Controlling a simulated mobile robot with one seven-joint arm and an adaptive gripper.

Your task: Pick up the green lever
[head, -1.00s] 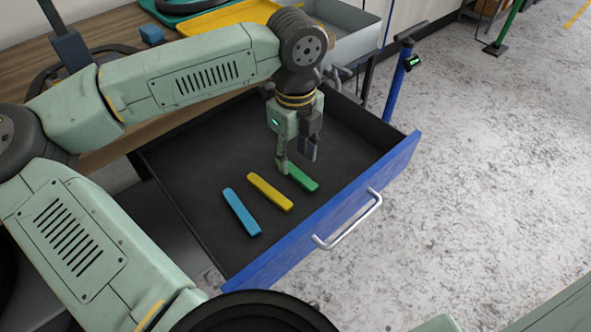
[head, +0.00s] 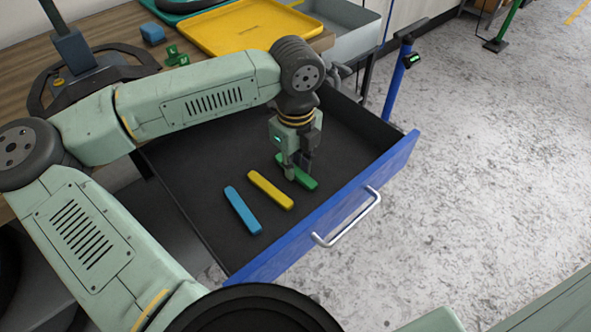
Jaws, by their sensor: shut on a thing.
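The green lever (head: 305,180) is a flat bar in the open blue-fronted drawer (head: 190,215), at the right end of a row of three bars. My gripper (head: 298,172) points down into the drawer and is shut on the green lever, with its fingers around the bar's middle. The fingers hide part of the lever. I cannot tell whether it is clear of the drawer floor.
A yellow bar (head: 271,190) and a blue bar (head: 243,211) lie to the left in the drawer. The drawer front (head: 330,215) has a metal handle (head: 347,222). A yellow tray (head: 250,28) and green pieces (head: 176,56) are on the bench behind.

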